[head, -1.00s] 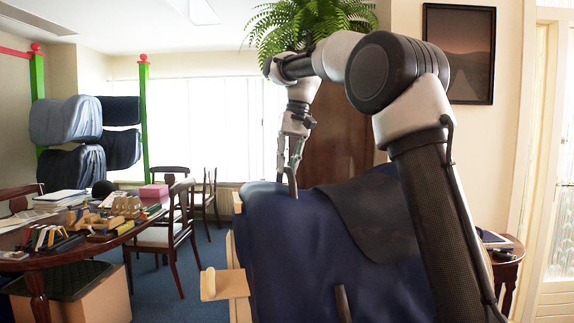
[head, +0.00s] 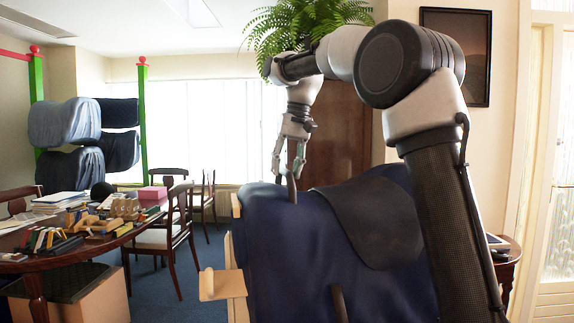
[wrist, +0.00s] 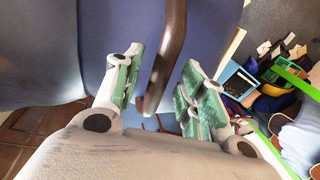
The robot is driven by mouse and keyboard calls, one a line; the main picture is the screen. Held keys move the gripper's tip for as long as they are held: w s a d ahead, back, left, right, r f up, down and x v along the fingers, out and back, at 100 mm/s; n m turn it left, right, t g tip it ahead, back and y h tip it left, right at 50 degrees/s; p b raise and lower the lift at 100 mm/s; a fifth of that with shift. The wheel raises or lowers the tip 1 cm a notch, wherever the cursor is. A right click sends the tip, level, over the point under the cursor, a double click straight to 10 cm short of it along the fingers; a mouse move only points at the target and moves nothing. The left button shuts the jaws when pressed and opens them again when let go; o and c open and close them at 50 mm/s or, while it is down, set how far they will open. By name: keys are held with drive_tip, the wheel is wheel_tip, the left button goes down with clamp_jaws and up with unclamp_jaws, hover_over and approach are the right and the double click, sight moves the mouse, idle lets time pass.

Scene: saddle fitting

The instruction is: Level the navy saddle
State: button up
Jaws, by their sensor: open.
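The navy saddle (head: 300,245) sits over a pale wooden stand in the head view, with a darker flap (head: 375,220) on its right side. A dark brown curved bar (head: 291,188) rises from the saddle's top near its left end. My gripper (head: 286,176) is open above that end, pointing down. In the wrist view the bar (wrist: 168,45) runs between the two green-padded fingers of my gripper (wrist: 160,85). Gaps show on both sides, so it is not gripped. The saddle's blue surface (wrist: 215,35) fills the wrist view behind. My arm hides the saddle's right part.
The stand's wooden post and peg (head: 222,284) stick out at the saddle's left. A cluttered table (head: 60,250), chairs (head: 165,237) and a rack with draped saddles (head: 65,125) stand farther left. Blue floor lies open between.

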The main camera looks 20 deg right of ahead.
drive_tip(key=v, duration=1.2)
drive_tip(key=s+d+f+t, duration=0.1)
drive_tip(key=s+d+f, duration=0.2)
drive_tip(key=s+f, duration=0.3)
drive_tip(key=s+d+f+t+h, duration=0.1)
drive_tip(key=s+d+f, duration=0.25)
drive_tip(key=s, duration=0.55)
drive_tip(key=s+d+f+t, duration=0.1)
drive_tip(key=s+d+f, duration=0.2)
drive_tip(key=s+f, duration=0.3)
drive_tip(key=s+d+f+h, duration=0.1)
drive_tip(key=s+d+f, duration=0.1)
drive_tip(key=s+f, duration=0.9)
drive_tip(key=shift+d+f+t, duration=0.3)
drive_tip(key=shift+d+f, duration=0.1)
drive_tip(key=shift+f, duration=0.05)
drive_tip(key=shift+c, duration=0.6)
